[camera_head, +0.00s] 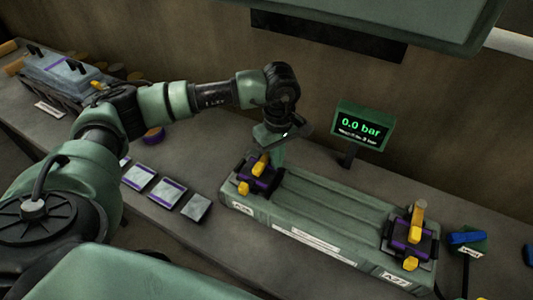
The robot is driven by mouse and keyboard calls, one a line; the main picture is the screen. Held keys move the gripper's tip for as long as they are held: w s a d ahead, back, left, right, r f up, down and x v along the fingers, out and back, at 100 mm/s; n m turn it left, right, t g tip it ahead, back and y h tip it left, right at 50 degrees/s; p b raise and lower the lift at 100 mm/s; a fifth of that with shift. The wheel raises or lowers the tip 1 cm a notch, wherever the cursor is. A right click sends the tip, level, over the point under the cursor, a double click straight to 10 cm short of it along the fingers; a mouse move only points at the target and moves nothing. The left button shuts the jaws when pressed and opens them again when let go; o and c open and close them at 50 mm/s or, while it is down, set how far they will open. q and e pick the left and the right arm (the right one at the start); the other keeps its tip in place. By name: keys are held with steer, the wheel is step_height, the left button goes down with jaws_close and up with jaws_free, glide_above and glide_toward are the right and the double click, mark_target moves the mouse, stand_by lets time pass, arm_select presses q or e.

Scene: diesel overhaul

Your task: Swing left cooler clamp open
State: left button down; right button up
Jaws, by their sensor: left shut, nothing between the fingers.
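The left cooler clamp (265,180) is a black and purple block with yellow handle parts, at the left end of the long green cooler (322,212). One yellow lever on it stands up at a tilt, and a yellow knob shows at its front. My left gripper (276,158) comes down from above, just behind and beside the clamp's upright yellow lever. It is shut with nothing in it; whether it touches the lever cannot be told. A similar right clamp (402,238) with an upright yellow lever sits at the cooler's right end. My right gripper is not in view.
A display (363,126) reading 0.0 bar stands behind the cooler. A blue-handled valve (466,238) is at the right. Several flat plates (167,192) lie left of the cooler. A grey case (60,72) stands at the far left. A green panel (400,22) overhangs the back.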

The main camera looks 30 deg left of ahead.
arm_select(q)
steer(key=shift+r, duration=0.1)
steer(key=shift+a, duration=0.3)
steer(key=shift+a, duration=0.35)
steer(key=shift+a+b, duration=0.1)
steer(key=shift+b, duration=0.2)
steer(key=shift+s+a, duration=0.15)
steer(key=shift+a, duration=0.25)
steer(key=shift+s+a, duration=0.15)
steer(key=shift+a, duration=0.1)
